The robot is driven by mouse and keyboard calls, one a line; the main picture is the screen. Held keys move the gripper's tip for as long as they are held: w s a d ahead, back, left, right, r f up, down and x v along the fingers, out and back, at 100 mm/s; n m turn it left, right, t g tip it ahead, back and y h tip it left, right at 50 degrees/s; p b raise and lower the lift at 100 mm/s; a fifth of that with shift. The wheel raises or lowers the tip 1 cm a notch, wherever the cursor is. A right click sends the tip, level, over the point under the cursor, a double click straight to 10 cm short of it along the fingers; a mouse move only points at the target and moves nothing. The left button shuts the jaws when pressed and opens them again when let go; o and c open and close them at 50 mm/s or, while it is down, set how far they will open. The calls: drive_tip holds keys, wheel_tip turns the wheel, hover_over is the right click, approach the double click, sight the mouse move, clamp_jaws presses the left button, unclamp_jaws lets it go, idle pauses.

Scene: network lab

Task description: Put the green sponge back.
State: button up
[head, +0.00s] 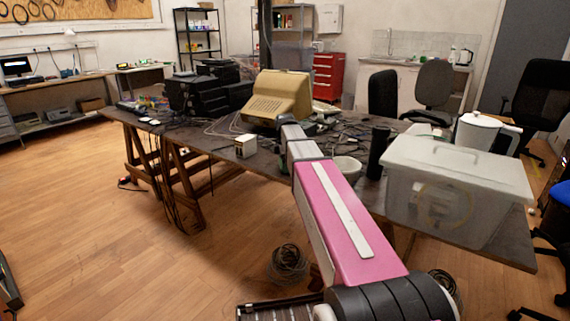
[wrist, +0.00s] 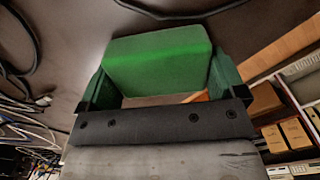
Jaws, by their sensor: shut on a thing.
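The green sponge (wrist: 158,58) is a block seen in the wrist view, held between the two fingers of my gripper (wrist: 160,78). The gripper is shut on it, with one finger at its left side and one at its right. A dark surface lies behind the sponge; I cannot tell whether the sponge touches it. In the head view my pink arm reaches over the dark table (head: 205,152) toward the beige monitor (head: 278,95). The sponge cannot be made out there.
A white bowl (head: 347,166), a black cylinder (head: 378,150), a translucent bin (head: 455,180) and a white jug (head: 477,133) stand on the table's right part. A small white box (head: 246,147) sits near the front edge. Tangled cables (head: 345,135) and black boxes (head: 200,95) crowd the back.

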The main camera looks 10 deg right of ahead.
drive_tip(key=o, duration=0.5)
drive_tip(key=shift+o, duration=0.2)
wheel_tip(320, 180, up, 12)
idle(0.5)
